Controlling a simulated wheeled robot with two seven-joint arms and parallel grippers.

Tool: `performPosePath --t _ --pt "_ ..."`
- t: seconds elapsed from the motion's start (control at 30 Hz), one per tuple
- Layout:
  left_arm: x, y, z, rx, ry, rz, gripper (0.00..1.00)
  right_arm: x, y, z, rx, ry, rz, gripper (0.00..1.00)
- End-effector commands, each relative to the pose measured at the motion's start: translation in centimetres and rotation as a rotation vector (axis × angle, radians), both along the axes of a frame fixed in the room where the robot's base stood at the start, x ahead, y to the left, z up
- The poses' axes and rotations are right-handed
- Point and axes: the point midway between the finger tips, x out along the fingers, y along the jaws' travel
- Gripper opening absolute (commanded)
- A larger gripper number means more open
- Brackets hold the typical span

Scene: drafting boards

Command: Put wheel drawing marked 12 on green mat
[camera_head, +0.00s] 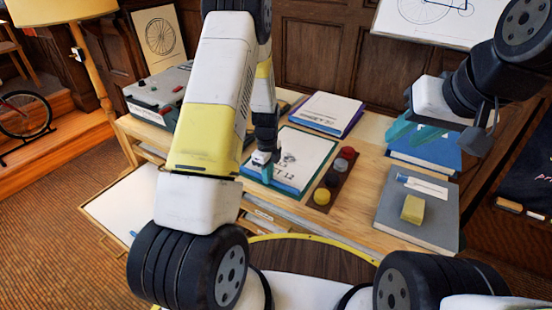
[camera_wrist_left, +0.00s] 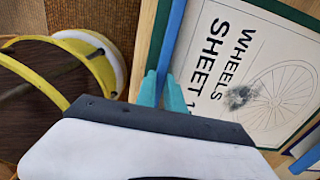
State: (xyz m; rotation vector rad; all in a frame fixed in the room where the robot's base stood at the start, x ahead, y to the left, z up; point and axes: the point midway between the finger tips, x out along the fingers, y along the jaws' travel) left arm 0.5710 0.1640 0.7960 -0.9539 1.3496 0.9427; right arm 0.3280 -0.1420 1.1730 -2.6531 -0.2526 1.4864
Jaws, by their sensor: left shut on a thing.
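The wheel drawing marked 12 (camera_head: 309,150) is a white sheet with a smudged wheel and a dark green-blue border, lying on the wooden desk. In the left wrist view the drawing (camera_wrist_left: 262,50) reads "WHEELS SHEET 1", and the rest of its number is cut off. My left gripper (camera_head: 263,167) is at its near left edge. My right gripper (camera_head: 412,133) is raised at the right, empty, with fingers apart.
A tray of paint pots (camera_head: 333,180) stands right of the drawing. A grey board (camera_head: 425,228) bears a yellow block (camera_head: 412,209). A blue book (camera_head: 430,152) and white sheets on a purple book (camera_head: 326,112) lie behind. A grey box (camera_head: 157,92) stands back left.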

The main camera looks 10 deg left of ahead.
Motion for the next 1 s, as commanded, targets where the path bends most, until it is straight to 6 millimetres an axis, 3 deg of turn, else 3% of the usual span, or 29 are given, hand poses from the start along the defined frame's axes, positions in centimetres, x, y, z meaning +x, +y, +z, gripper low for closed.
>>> performPosePath --t 0.03,0.1,0.13,0.53,1.0 --pt "0.0 0.0 -0.1 0.000 0.000 0.000 0.19 0.0 0.0 0.0 0.000 0.000 0.000 0.33" --pt "0.0 0.0 0.0 0.000 0.000 0.000 0.33 0.0 0.0 0.0 0.000 0.000 0.000 0.33" --pt "0.0 0.0 0.0 0.000 0.000 0.000 0.35 0.0 0.0 0.0 0.000 0.000 0.000 0.33" --pt "0.1 0.0 0.7 -0.001 -0.003 0.000 0.35 0.0 0.0 0.0 0.000 0.000 0.000 0.33" --pt "0.0 0.1 9.8 0.000 -0.004 0.001 0.35 0.0 0.0 0.0 0.000 0.000 0.000 0.33"
